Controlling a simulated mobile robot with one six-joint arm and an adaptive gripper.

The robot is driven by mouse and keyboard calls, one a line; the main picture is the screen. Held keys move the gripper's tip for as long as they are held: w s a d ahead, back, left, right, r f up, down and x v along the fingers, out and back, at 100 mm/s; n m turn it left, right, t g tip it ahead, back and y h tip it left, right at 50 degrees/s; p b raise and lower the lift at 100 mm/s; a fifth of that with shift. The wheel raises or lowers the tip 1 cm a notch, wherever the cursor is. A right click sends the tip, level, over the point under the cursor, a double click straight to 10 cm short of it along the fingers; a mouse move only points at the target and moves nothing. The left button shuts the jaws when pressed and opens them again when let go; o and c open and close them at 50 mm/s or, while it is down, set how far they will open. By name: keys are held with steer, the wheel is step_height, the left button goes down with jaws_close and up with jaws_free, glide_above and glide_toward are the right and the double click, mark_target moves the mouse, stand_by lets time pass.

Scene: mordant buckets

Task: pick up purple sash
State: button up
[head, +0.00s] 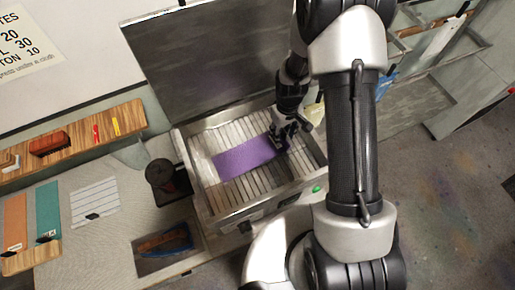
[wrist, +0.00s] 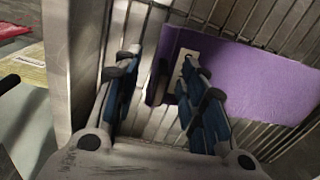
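The purple sash (head: 245,158) lies flat on the slatted floor of an open lidded box in the head view. It also shows in the wrist view (wrist: 255,80), running from the middle to the right edge. My gripper (head: 284,138) is at the sash's right end in the head view. In the wrist view my gripper (wrist: 157,68) is open. One finger is over the sash near its end, and the other is over bare slats beside it. A pale patch shows by the right fingertip. I cannot tell whether the fingers touch the sash.
The box's metal rim (head: 192,190) surrounds the slats, and its dark lid (head: 205,60) stands raised behind. A dark round container (head: 168,180) stands left of the box. A wooden shelf (head: 75,150) and coloured swatches (head: 47,208) are farther left. Bare slats flank the sash.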

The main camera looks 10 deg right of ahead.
steer(key=shift+c, duration=0.3)
jaws_close()
steer(key=shift+r, duration=0.2)
